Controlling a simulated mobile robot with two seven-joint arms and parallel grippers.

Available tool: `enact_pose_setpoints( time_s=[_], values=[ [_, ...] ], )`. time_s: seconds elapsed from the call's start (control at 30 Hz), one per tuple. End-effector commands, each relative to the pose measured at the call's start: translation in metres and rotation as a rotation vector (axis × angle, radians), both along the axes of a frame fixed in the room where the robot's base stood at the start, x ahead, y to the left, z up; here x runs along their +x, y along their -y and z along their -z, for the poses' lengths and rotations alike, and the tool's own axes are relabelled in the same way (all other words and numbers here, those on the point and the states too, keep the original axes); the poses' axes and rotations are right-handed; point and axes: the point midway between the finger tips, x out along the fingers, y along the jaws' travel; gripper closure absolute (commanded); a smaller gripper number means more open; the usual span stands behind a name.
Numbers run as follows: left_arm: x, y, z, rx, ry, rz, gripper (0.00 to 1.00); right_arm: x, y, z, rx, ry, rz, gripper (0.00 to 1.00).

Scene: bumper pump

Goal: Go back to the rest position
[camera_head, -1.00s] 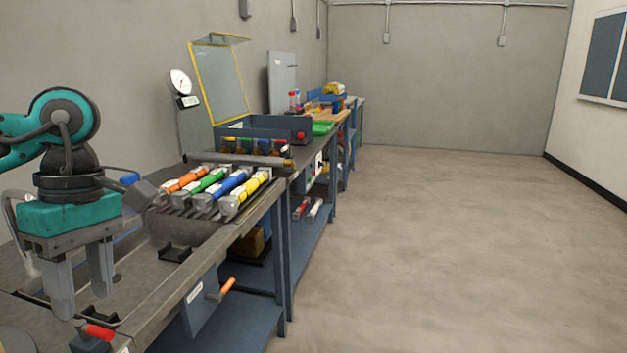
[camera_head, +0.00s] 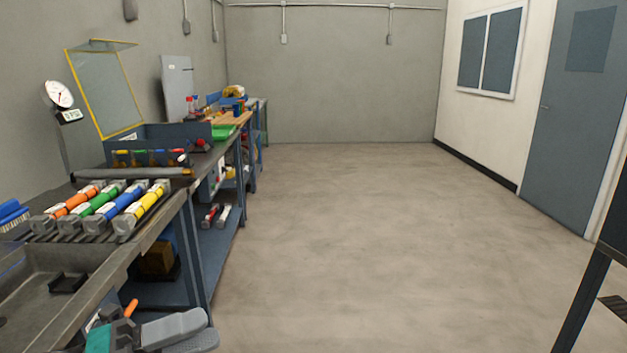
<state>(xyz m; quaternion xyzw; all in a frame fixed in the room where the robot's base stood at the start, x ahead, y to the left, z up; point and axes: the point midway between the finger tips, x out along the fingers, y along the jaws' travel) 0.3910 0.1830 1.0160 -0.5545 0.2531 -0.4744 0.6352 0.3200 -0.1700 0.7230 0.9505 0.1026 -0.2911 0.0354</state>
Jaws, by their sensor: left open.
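My left gripper (camera_head: 180,331) shows at the bottom left, in front of the workbench's front edge. Only its teal body and grey fingers are in view, cut off by the lower picture edge. The fingers point to the right, are open, and I see nothing between them. The workbench (camera_head: 110,277) runs along the left wall. On it, orange, green, blue and yellow cylinders (camera_head: 146,207) with grey ends lie side by side on a rack, apart from the gripper. My right gripper is not in view.
A dial gauge (camera_head: 59,94), a yellow-framed clear panel (camera_head: 104,92) and a blue bin (camera_head: 150,151) stand farther along the bench. An orange handle (camera_head: 131,308) shows close by my left gripper. The floor (camera_head: 350,230) is clear. A dark frame (camera_head: 585,300) stands at the right edge.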

Motion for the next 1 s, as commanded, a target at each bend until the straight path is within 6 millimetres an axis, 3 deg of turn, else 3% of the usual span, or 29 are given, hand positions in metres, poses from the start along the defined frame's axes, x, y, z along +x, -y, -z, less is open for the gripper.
enact_pose_setpoints(
  time_s=[0.1, 0.17, 0.23, 0.4, 0.5, 0.6, 0.7, 1.0],
  values=[
    [0.022, -0.012, 0.04, -0.31, -0.347, -0.243, 0.57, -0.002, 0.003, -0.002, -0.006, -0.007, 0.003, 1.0],
    [0.027, -0.02, 0.07, -0.454, -0.533, -0.363, 0.57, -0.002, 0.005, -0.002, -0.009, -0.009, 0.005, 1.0],
    [0.024, -0.026, 0.112, -0.617, -0.759, -0.5, 0.57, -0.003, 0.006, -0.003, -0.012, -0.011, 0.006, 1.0],
    [-0.018, -0.021, 0.215, -0.941, -1.272, -0.782, 0.57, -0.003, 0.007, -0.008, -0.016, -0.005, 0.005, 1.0],
    [-0.046, -0.009, 0.253, -1.052, -1.473, -0.885, 0.57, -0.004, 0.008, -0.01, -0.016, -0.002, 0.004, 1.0],
    [-0.066, 0.001, 0.274, -1.114, -1.598, -0.947, 0.57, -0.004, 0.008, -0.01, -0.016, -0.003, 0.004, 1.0],
    [-0.075, 0.006, 0.283, -1.142, -1.654, -0.973, 0.57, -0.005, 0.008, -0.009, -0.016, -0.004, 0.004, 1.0],
    [-0.076, 0.006, 0.285, -1.142, -1.661, -0.977, 0.57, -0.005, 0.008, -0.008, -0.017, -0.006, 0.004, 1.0]
  ],
)
